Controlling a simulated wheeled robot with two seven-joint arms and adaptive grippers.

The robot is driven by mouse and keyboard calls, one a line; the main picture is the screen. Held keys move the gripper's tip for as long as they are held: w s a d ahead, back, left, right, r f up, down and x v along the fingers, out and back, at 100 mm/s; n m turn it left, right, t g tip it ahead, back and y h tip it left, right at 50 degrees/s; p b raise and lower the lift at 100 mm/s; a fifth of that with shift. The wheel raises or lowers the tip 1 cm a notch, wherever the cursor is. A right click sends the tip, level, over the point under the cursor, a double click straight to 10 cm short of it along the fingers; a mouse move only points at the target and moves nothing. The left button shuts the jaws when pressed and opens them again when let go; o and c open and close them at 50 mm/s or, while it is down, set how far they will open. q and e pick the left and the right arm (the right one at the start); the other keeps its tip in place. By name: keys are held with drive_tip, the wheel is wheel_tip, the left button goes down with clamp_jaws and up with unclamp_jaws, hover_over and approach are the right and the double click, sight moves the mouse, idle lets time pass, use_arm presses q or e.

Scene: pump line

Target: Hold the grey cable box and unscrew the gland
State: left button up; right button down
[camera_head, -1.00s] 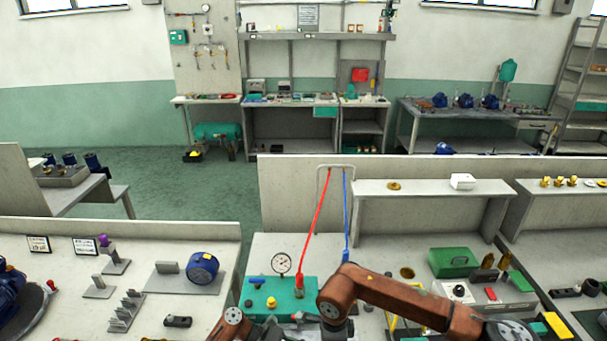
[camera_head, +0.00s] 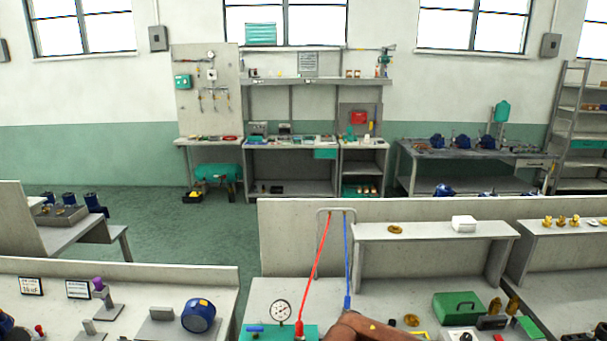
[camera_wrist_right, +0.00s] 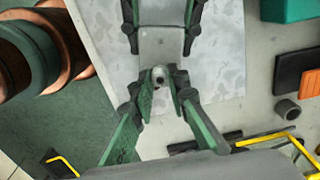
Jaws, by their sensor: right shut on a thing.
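In the right wrist view my right gripper (camera_wrist_right: 162,98) has its green fingers shut on a small pale, rounded piece, which looks like the gland (camera_wrist_right: 159,75). The grey cable box (camera_wrist_right: 162,43) is just beyond it, with the gland at its near end. The fingers of my left gripper (camera_wrist_right: 160,25) flank the box and appear to press on both its sides. The contact between gland and box is too small to judge. In the head view both grippers are below the picture edge; only a brown link of my arm shows at the bottom.
In the head view a teal block (camera_head: 258,333) with a gauge (camera_head: 280,312) stands on the bench beside red and blue hoses. A green box (camera_head: 458,307) is to the right. In the right wrist view a dark ring (camera_wrist_right: 287,110) and yellow-edged parts lie near the right gripper.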

drive_tip(key=shift+r, duration=0.2)
drive_tip(key=shift+r, duration=2.35)
use_arm(q)
drive_tip(key=o, duration=0.9)
drive_tip(key=shift+o, duration=0.2)
